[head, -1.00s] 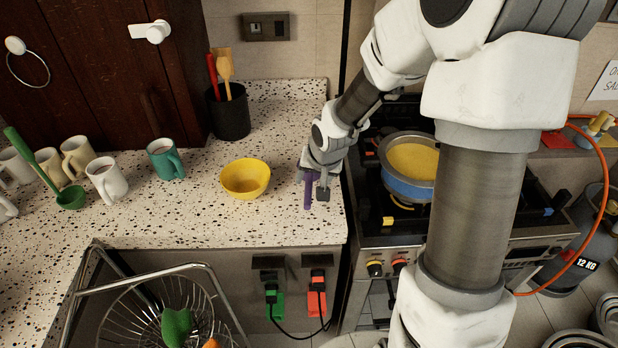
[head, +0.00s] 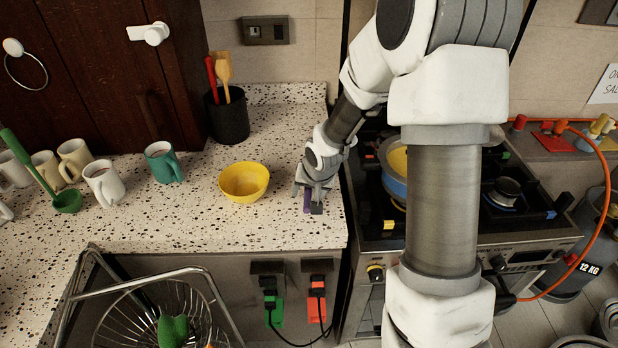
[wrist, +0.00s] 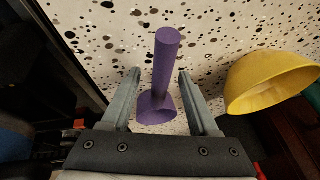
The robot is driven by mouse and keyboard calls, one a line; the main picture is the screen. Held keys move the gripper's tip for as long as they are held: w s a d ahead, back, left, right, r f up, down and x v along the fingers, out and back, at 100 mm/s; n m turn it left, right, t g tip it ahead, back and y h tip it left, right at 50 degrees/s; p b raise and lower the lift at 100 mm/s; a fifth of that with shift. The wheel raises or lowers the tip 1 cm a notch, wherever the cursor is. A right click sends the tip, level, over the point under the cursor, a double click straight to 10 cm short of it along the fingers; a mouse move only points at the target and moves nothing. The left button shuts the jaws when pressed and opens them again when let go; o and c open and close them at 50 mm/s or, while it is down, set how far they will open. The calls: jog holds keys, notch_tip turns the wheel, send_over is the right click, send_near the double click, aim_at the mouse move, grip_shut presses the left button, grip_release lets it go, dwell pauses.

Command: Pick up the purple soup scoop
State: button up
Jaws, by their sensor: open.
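The purple soup scoop (wrist: 163,78) lies between the two open fingers of my gripper (wrist: 156,85) in the wrist view. Its handle points away from my gripper and its cup is near the palm. There is a gap between the scoop and each finger. In the head view my gripper (head: 313,198) is low over the speckled counter's right end. Only a small piece of the purple scoop (head: 307,200) shows there; my gripper hides the rest.
A yellow bowl (head: 244,184) stands on the counter (head: 200,222) just left of my gripper. The stove with a blue pot (head: 393,178) is on the right. Mugs, a green ladle (head: 66,201) and a black utensil holder (head: 228,118) are farther left.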

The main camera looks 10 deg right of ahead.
jog(key=shift+f, duration=0.15)
grip_shut()
dwell(0.4)
